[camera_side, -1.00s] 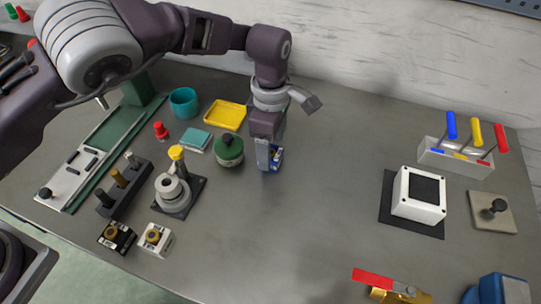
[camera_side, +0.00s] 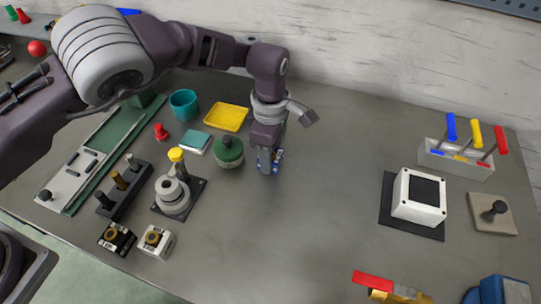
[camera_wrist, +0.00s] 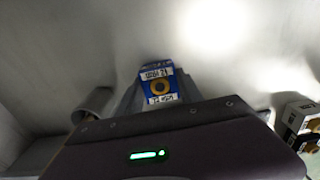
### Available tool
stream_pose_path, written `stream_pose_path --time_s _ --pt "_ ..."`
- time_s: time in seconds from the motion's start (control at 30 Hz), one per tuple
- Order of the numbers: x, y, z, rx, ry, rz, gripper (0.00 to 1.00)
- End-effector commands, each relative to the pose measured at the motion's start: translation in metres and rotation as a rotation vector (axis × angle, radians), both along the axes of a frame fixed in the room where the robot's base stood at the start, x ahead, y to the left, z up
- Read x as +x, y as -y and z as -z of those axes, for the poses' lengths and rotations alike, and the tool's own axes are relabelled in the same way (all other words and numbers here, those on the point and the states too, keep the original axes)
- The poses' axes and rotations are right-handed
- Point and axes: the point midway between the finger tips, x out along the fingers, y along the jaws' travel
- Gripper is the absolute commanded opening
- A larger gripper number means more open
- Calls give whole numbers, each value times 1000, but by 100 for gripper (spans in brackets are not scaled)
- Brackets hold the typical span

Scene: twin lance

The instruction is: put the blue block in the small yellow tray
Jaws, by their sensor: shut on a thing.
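The blue block (camera_side: 278,161) is between the fingers of my gripper (camera_side: 269,163), mostly hidden by them in the side view. In the wrist view the blue block (camera_wrist: 160,86) shows a blue face with white labels and a tan ring. My gripper is shut on it. From these views I cannot tell whether the block touches the table. The small yellow tray (camera_side: 227,117) lies on the table behind and to the left of my gripper, and it looks empty.
A green round container (camera_side: 229,152) stands just left of my gripper. A teal box (camera_side: 195,142) and a teal cup (camera_side: 184,104) are near the yellow tray. A white box (camera_side: 418,196) stands at the right. The table's middle is clear.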

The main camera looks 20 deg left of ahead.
Motion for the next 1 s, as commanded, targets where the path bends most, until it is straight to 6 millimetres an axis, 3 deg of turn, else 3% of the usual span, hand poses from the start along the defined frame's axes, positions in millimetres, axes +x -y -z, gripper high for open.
stream_pose_path --time_s 0.13,0.33,0.53,0.67,0.8,0.9,1.0 --pt "1 1 -23 -3 4 0 0" --pt "1 1 -75 -3 5 1 0" --pt "11 -11 -99 0 3 -59 0" --pt "38 -44 -102 1 2 -229 0" --pt "71 -93 -104 0 4 -469 0" --pt "90 -128 -105 1 3 -631 0" --pt "100 -150 -106 0 1 -738 0"
